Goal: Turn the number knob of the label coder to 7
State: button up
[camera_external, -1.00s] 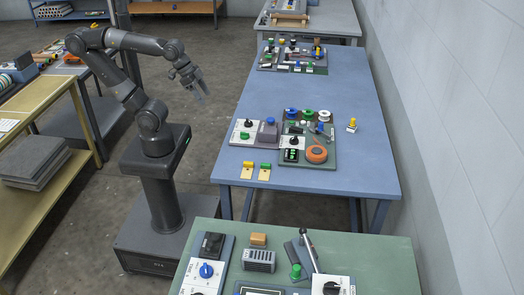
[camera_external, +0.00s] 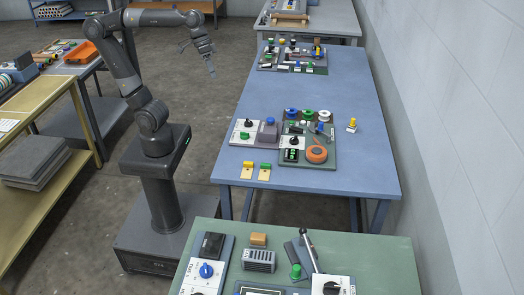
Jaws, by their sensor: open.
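On the blue table, a dark green baseplate (camera_external: 328,163) carries a white panel with a black knob (camera_external: 294,142) and a small black window block (camera_external: 291,155). To its left, a white panel (camera_external: 241,135) bears another black knob (camera_external: 248,123). I cannot read the markings, and cannot tell for sure which of these is the label coder. My gripper (camera_external: 212,74) is open and empty, pointing down over the floor left of the blue table, well apart from the knobs.
A green table (camera_external: 370,250) with controls is in front. A wall closes the right.

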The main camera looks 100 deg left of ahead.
jog(key=w+a+f+n+g+h, duration=0.2)
jog(key=w+a+f+n+g, duration=0.15)
jog(key=w+f+n, duration=0.35)
notch_tip(320, 180, up, 10)
jog(key=f+n+y, duration=0.1)
jog(key=n+y, duration=0.3)
jog(key=n, duration=2)
send_over(245, 135)
jog(key=shift+s+a+f, duration=0.1)
jog(key=shift+a+f, duration=0.05)
jog(key=shift+f, duration=7.95)
jog(key=shift+s+a+f, duration=0.1)
jog(key=shift+f, duration=7.95)
jog(key=shift+c, duration=0.5)
jog(key=c, duration=0.9)
